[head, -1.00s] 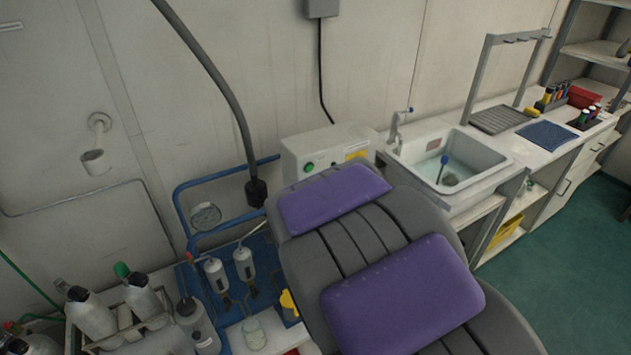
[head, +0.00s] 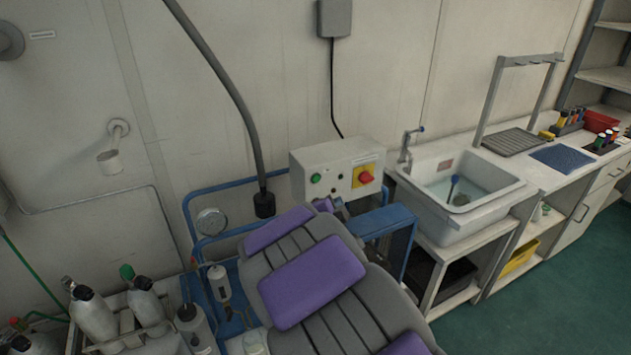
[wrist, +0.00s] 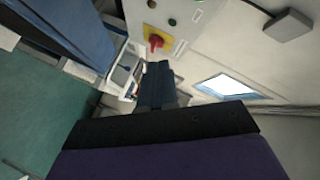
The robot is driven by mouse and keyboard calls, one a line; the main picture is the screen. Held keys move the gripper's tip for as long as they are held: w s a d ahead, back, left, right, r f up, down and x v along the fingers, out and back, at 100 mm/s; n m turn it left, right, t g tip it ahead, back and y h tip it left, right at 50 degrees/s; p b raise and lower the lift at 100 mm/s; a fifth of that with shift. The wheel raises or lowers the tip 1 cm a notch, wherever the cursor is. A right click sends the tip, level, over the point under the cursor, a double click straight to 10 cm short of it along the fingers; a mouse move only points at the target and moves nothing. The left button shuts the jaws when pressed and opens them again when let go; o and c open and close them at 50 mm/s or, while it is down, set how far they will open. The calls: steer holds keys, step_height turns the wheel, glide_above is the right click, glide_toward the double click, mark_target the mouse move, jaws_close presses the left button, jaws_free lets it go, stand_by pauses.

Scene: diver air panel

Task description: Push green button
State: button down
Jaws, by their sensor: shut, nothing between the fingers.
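The green button (head: 316,178) is a small round button on the left of the front of a pale control box (head: 305,159). In the wrist view, a sliver of the green button (wrist: 198,2) shows at the top edge. My gripper (head: 336,204) is partly hidden behind my purple-padded grey arm, just below the box front in the head view. In the wrist view, my gripper (wrist: 158,68) shows its dark fingers together, with nothing between them, pointing toward the panel. The fingers look apart from the green button; the exact gap is hard to judge.
A red knob on a yellow plate (head: 365,176) and small dark buttons share the panel. A blue frame (head: 384,220) stands below the box, right of my arm. A hanging black hose (head: 262,203) is on the left, a white sink (head: 468,190) on the right.

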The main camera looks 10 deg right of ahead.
mark_target(316, 179)
steer(key=shift+w+a+p, duration=0.4)
steer(key=shift+w+p, duration=0.7)
steer(key=shift+w, duration=0.3)
steer(key=shift+w+a+p, duration=0.45)
steer(key=shift+w+p, duration=0.65)
steer(key=shift+w, duration=0.3)
steer(key=shift+w+a+p, duration=0.4)
steer(key=shift+w+p, duration=0.7)
steer(key=shift+w, duration=0.3)
steer(key=shift+w+a+r, duration=0.1)
steer(key=shift+w, duration=0.05)
steer(key=shift+w+p, duration=0.2)
steer(key=shift+p, duration=0.1)
